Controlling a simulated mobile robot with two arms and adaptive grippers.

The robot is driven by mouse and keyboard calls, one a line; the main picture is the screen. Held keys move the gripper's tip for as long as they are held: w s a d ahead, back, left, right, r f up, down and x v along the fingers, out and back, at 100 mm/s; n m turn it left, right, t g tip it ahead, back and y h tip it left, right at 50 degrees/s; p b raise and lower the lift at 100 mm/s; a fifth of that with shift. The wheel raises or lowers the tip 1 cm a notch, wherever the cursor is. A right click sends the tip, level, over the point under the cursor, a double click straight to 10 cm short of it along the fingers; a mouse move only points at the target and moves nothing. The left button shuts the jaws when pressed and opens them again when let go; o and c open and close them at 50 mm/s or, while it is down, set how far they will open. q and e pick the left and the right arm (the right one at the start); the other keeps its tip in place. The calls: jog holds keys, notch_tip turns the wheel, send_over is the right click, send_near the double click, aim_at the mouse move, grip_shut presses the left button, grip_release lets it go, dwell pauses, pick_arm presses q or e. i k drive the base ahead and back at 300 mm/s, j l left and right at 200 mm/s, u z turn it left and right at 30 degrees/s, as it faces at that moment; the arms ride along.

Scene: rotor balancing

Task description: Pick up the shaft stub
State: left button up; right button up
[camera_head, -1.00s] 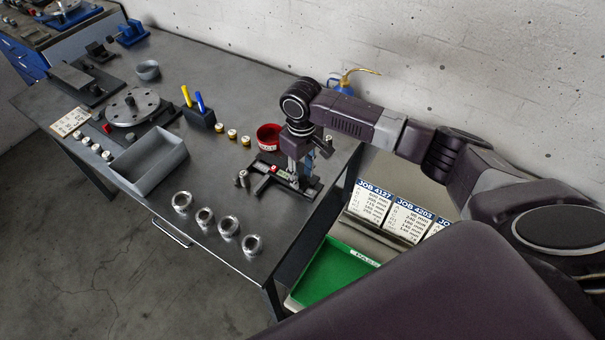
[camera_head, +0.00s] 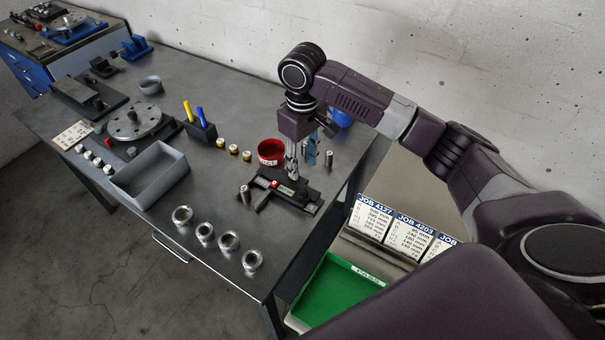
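My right gripper (camera_head: 292,168) hangs from its dark wrist and points down, close to the black measuring fixture with a small green display (camera_head: 286,190). Its fingers are small and partly merge with the fixture behind, so I cannot tell whether they are apart or hold anything. A small upright metal cylinder (camera_head: 245,194), which may be the shaft stub, stands just left of the fixture. Another slim metal cylinder (camera_head: 329,158) stands right of the gripper. I cannot tell for certain which of them is the shaft stub. My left gripper is out of view.
A red bowl (camera_head: 271,152) stands behind the fixture. Several metal rings (camera_head: 205,233) line the front edge. A grey tray (camera_head: 150,176), pen holder (camera_head: 201,132) and rotor disc (camera_head: 134,121) are further left. A green bin (camera_head: 335,292) sits beyond the table's right end.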

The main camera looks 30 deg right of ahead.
aim_at(245, 192)
jog(key=k+j, duration=0.3)
jog(key=k, duration=0.15)
jog(key=k+j, duration=0.65)
jog(key=k, duration=0.25)
